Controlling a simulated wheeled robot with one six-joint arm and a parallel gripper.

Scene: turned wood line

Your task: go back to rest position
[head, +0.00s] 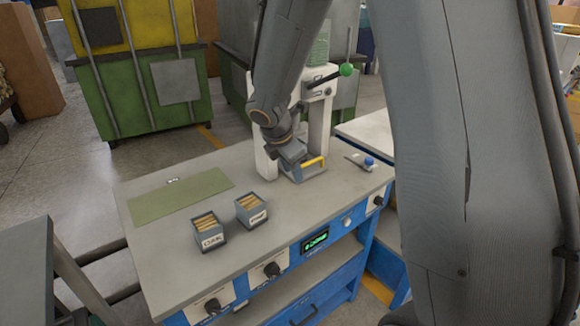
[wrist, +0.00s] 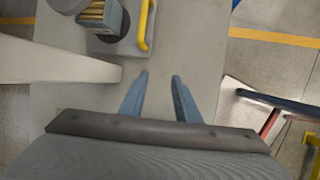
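My gripper (wrist: 160,78) is open in the wrist view, with its two blue-grey fingers apart and bare grey bench top between them. Nothing is held. In the head view my arm reaches over the bench to the white press (head: 318,125); the fingertips are hard to make out there. A yellow handle (wrist: 146,25) on the press base lies beyond the fingers, apart from them. It also shows in the head view (head: 313,162). A small bin with wooden pieces (wrist: 103,15) sits beside the handle, partly cut off by the wrist picture's edge.
Two grey bins of wooden pieces, one on the left (head: 208,230) and one on the right (head: 251,209), stand on the bench (head: 165,260). A green mat (head: 180,195) lies behind them. The press has a green-knobbed lever (head: 345,70). Large green containers (head: 150,90) stand behind.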

